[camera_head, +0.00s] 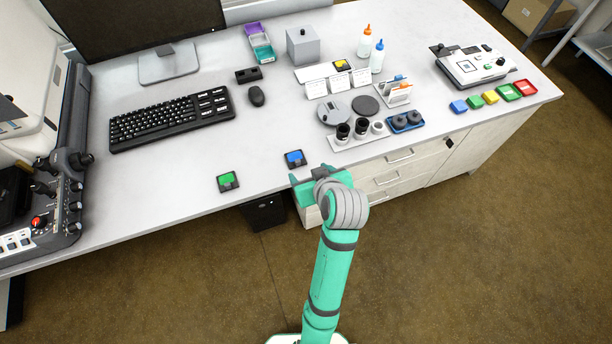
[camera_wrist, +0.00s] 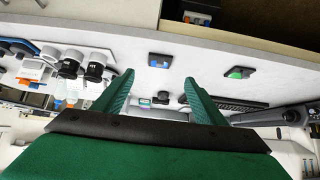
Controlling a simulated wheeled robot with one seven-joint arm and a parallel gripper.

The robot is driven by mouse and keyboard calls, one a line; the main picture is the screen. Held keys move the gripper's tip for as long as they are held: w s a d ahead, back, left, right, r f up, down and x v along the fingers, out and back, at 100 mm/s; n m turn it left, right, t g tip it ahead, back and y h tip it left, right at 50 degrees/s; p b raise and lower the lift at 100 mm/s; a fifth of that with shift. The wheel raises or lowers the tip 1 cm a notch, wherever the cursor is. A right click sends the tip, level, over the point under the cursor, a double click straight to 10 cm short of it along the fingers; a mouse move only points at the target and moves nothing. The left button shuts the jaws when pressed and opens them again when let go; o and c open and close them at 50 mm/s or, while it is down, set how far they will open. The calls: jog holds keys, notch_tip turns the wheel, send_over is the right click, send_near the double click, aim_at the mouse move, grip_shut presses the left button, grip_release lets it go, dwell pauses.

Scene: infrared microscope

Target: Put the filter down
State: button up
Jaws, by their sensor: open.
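Two small square filter-like pieces in black frames lie flat near the table's front edge, one blue (camera_head: 294,158) and one green (camera_head: 228,181). I cannot tell which one is the task's filter. In the wrist view the blue piece (camera_wrist: 160,61) lies beyond the gap between my fingertips, and the green piece (camera_wrist: 239,72) is to its right. My gripper (camera_head: 303,182) is at the table's front edge, just in front of the blue piece and apart from it. In the wrist view the fingers of my gripper (camera_wrist: 159,78) are spread with nothing between them.
Black-and-white cylinders (camera_head: 344,131) on a white base stand right of the blue piece. A keyboard (camera_head: 172,119) and mouse (camera_head: 257,96) lie further back. Several coloured boxes (camera_head: 491,97) line the right edge. The tabletop between the green and blue pieces is clear.

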jog(key=s+f+m+t+h, duration=0.35)
jog(key=s+f, duration=0.55)
jog(key=s, duration=0.4)
jog(key=s+a+r+t, duration=0.1)
jog(key=s+r, duration=0.3)
jog(key=s, duration=0.4)
jog(key=s+a+r+t, duration=0.1)
jog(key=s+r, duration=0.3)
jog(key=s, duration=0.4)
jog(key=shift+s+a+t+y, duration=0.3)
jog(key=shift+s+t+y, duration=0.1)
jog(key=shift+t, duration=0.25)
jog(key=c, duration=0.8)
jog(key=shift+w+f, duration=0.1)
jog(key=shift+w, duration=0.1)
jog(key=shift+c, duration=0.3)
